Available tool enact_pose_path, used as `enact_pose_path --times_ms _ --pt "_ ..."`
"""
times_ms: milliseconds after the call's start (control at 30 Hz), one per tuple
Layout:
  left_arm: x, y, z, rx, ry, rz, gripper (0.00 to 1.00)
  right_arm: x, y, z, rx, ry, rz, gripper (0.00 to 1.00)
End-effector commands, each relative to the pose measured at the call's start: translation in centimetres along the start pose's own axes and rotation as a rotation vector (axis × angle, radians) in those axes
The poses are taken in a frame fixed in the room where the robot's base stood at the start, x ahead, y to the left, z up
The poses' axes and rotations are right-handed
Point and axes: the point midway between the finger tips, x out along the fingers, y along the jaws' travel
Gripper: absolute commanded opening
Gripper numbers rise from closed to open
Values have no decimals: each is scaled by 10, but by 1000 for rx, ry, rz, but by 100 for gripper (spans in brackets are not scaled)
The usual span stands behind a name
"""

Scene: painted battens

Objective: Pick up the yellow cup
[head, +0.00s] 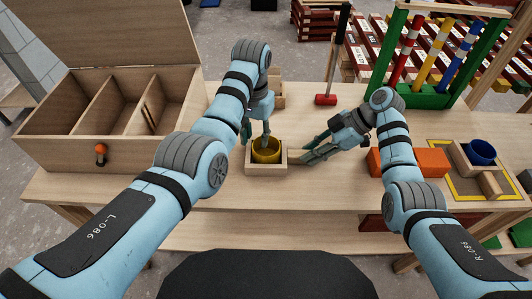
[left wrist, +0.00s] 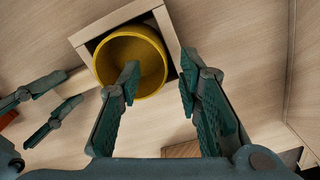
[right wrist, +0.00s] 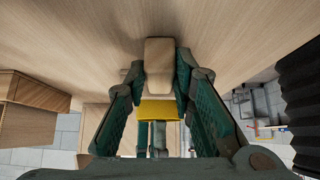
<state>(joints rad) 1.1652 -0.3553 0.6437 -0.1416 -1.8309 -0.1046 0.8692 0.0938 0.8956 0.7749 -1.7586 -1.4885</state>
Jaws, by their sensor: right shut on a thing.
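The yellow cup (head: 266,152) sits upright in a small square wooden holder (head: 252,171) near the table's front. My left gripper (head: 259,138) is over the cup, pointing down. In the left wrist view its fingers (left wrist: 160,78) are apart: one tip is over the mouth of the cup (left wrist: 117,62), the other past its right side, over the holder's edge. My right gripper (head: 300,158) is low, just right of the holder. In the right wrist view its fingers are shut on a pale wooden piece (right wrist: 158,68), apparently the holder's handle; a yellow patch below it is unclear.
A compartmented wooden box (head: 80,152) stands at the left. A red hammer (head: 326,99) and a green rack (head: 420,98) stand behind. An orange block (head: 433,161) and a blue cup (head: 481,152) are at the right. The table's front strip is clear.

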Motion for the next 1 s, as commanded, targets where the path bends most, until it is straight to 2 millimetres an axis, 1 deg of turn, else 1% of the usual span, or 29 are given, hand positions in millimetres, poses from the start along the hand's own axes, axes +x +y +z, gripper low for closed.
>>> enact_pose_path --times_ms 33,100,167,333,533,900,967,1000 --pt "10 0 1 0 -3 0 32 1 0 0 1 0 -1 0" --pt "18 0 0 -1 -1 -1 32 1 0 0 1 0 -1 0" --pt "22 -1 0 -1 1 -1 32 1 0 0 1 1 -1 0" --pt "22 -1 0 -1 1 -1 32 1 0 0 1 1 -1 0" --pt "21 -1 0 -1 1 -1 0 1 0 0 0 1 -1 0" --pt "20 0 0 0 2 0 0 1 0 0 0 1 -1 0" --pt "16 0 -1 0 4 -1 0 1 0 0 0 1 -1 0" --pt "11 0 -1 0 5 -1 0 1 0 0 0 1 -1 0"
